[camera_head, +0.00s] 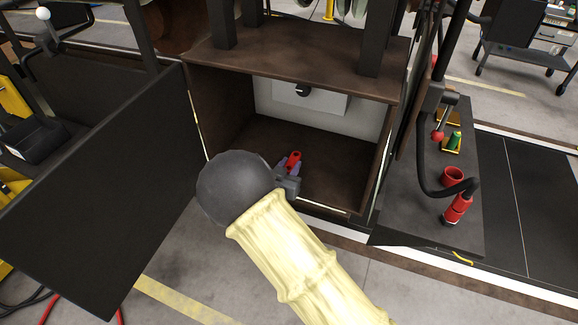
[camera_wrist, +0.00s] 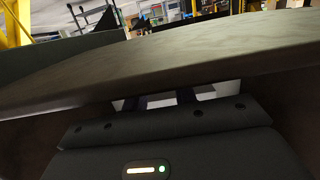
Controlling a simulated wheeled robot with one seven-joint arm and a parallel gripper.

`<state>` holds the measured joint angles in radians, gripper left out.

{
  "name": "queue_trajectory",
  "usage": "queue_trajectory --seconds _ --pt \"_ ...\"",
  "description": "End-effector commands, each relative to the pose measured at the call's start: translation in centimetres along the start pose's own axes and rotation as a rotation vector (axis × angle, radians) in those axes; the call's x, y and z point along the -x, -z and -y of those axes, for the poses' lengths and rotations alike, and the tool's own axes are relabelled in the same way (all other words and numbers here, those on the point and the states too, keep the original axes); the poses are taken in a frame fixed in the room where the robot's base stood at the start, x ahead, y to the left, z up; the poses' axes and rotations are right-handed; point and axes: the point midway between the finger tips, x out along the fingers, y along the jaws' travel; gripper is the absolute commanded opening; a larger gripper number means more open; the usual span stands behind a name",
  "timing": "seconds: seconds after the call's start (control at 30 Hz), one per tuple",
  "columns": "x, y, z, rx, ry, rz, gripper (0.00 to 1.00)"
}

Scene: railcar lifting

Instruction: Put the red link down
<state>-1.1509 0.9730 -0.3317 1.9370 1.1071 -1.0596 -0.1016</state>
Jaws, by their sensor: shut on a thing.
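The red link (camera_head: 295,157) is small in the head view, inside the open brown cabinet (camera_head: 255,125). My gripper (camera_head: 290,166) reaches through the cabinet's front opening and is shut on the red link. The link shows at the far end of my fingers, low above the cabinet floor. I cannot tell whether it touches the floor. In the wrist view my gripper body fills the bottom, and the fingertips and the link are hidden.
The cabinet's brown top (camera_head: 300,62) overhangs my gripper, and its edge crosses the wrist view (camera_wrist: 170,75). A dark door (camera_head: 95,195) stands open at left. A dark shelf (camera_head: 430,205) at right bears a red cup (camera_head: 453,176) and a green item (camera_head: 454,141).

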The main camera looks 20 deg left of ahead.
Motion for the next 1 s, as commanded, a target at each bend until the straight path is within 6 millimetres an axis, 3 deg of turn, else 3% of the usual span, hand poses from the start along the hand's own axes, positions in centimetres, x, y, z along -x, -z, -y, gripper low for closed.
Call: queue_trajectory --seconds 0.47,0.5,0.57,1.0 --pt "-0.18 -1.04 0.01 -0.003 0.0 -0.003 0.0" --pt "-0.14 -0.95 0.01 -0.002 0.0 -0.001 0.35" --pt "-0.14 -0.94 0.01 -0.002 0.0 -0.001 0.47" --pt "0.2 -0.73 0.04 -0.002 0.001 -0.001 0.49"
